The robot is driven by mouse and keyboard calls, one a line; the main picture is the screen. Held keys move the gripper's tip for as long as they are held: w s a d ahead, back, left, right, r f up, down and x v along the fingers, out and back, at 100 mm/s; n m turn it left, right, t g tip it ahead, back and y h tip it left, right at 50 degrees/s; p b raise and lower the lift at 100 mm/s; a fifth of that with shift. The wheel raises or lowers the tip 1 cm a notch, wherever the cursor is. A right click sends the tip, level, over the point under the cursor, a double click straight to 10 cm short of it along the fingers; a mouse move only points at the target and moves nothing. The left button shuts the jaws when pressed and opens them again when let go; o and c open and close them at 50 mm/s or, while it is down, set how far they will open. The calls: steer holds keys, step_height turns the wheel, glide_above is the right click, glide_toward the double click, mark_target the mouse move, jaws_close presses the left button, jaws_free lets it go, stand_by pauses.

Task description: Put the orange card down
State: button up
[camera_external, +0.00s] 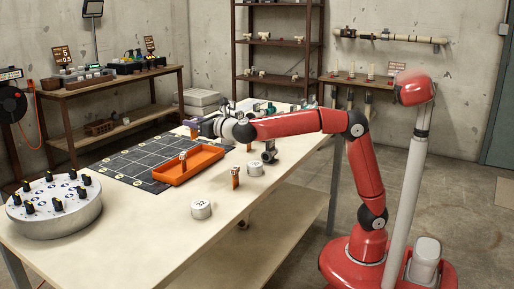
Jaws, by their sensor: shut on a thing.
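My gripper (192,124) is at the end of the red arm, over the far part of the workbench and the dark grid mat. It is shut on a small orange piece (194,133), which appears to be the orange card. The card hangs below the fingers; the fingers are small, and I cannot tell whether its lower edge touches the bench. An orange tray (206,170) lies on the near right part of the dark grid mat (128,157), with a small upright piece (183,158) at it.
A round grey unit with black knobs (55,200) stands at the bench's left end. A white round piece (201,210), another (255,168) and a small orange-brown upright piece (235,177) stand right of the tray.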

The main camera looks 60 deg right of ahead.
step_height(320, 180, down, 10)
steer(key=shift+r+b, duration=0.1)
steer(key=shift+b, duration=0.65)
steer(key=o, duration=1)
steer(key=s+b, duration=0.1)
steer(key=s, duration=0.6)
steer(key=shift+s+b, duration=0.25)
steer(key=shift+b, duration=0.15)
